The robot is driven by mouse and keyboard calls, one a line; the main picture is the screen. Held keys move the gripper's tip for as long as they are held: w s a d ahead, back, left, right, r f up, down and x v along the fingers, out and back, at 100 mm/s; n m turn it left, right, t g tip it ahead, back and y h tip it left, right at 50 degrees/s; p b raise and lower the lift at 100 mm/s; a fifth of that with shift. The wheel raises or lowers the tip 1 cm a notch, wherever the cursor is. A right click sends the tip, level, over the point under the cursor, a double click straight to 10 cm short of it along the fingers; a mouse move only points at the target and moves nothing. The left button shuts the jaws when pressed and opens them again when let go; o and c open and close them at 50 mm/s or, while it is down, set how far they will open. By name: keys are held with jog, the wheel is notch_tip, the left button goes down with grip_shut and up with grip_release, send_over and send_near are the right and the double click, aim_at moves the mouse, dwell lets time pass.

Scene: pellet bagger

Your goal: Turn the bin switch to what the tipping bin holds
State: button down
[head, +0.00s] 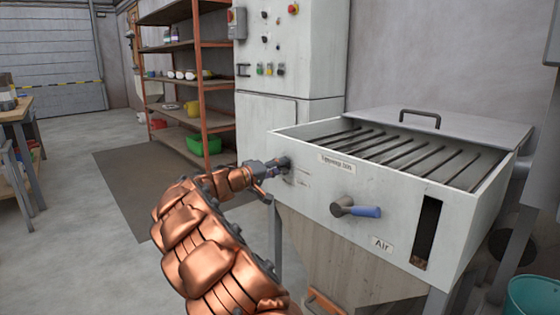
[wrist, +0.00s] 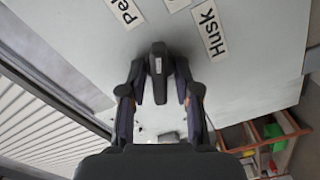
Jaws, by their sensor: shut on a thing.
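The bin switch, a dark knob (head: 285,163), sits at the left end of the white hopper's front. My gripper (head: 268,171) reaches it from the left. In the wrist view my gripper (wrist: 160,92) has a finger on each side of the switch's dark bar (wrist: 158,60) and is shut on it. The bar's pale-marked end points up in the picture, between the label starting "Pel" (wrist: 125,10) and the "Husk" label (wrist: 212,33). A third label (wrist: 176,4) between them is cut off. The hopper's slot window (head: 426,232) shows something dark brown inside, too small to identify.
A valve with a blue handle (head: 362,211) sits above the "Air" label (head: 381,245). Bars (head: 420,150) cover the hopper's open top, below a handled lid (head: 440,126). A grey cabinet (head: 290,80) and orange shelving (head: 200,90) stand behind.

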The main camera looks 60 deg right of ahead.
jog(key=n+p, duration=0.3)
jog(key=p, duration=0.1)
jog(key=shift+r+n, duration=0.1)
jog(key=shift+n, duration=0.3)
jog(key=shift+n+p, duration=0.8)
jog(key=shift+f, duration=0.2)
jog(key=c, duration=1.2)
grip_release()
jog(key=shift+o, duration=0.2)
jog(key=v, duration=1.2)
jog(key=shift+r, duration=0.1)
